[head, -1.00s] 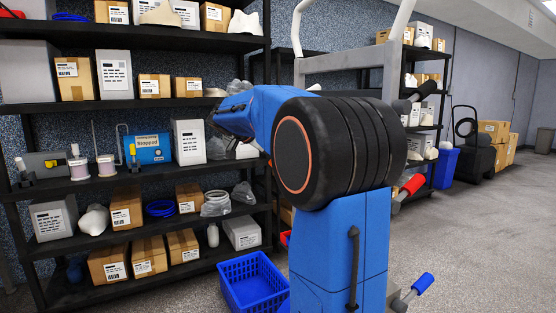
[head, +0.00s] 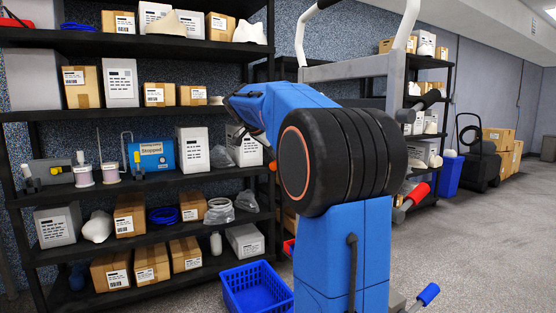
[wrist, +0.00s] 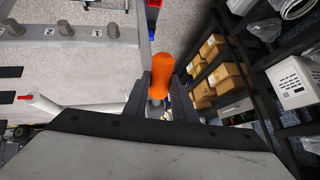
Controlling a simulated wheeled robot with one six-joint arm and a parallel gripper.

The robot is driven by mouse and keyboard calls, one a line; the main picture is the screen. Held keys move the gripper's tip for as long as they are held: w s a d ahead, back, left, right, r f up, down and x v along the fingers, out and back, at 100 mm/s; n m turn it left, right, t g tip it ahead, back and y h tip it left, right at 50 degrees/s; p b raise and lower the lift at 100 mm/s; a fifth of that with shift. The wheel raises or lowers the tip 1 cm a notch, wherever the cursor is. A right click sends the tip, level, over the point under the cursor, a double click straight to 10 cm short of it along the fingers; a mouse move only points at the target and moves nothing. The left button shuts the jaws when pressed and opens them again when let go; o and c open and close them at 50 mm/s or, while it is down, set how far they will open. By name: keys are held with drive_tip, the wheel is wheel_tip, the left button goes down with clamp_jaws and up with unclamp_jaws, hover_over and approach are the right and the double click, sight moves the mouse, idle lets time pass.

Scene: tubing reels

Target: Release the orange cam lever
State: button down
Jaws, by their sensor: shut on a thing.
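The orange cam lever (wrist: 148,75) is upright in the middle of the wrist view, with its rounded orange handle between the two dark fingers of my gripper (wrist: 153,88). My gripper is shut on it. The lever's lower end is partly hidden by the fingers. In the head view a small orange spot (head: 272,165) shows by the end of my blue arm, in front of the shelves. My fingers are hidden there by the arm.
A black shelf (head: 90,112) with boxes, reels and a blue unit (head: 151,154) stands close. A blue basket (head: 255,288) is on the floor. Open floor lies right.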

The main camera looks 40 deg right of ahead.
drive_tip(key=c, duration=1.5)
unclamp_jaws()
drive_tip(key=shift+o, duration=0.2)
drive_tip(key=shift+r, duration=0.1)
drive_tip(key=v, duration=1.7)
drive_tip(key=shift+a, duration=0.25)
drive_tip(key=shift+s, duration=0.1)
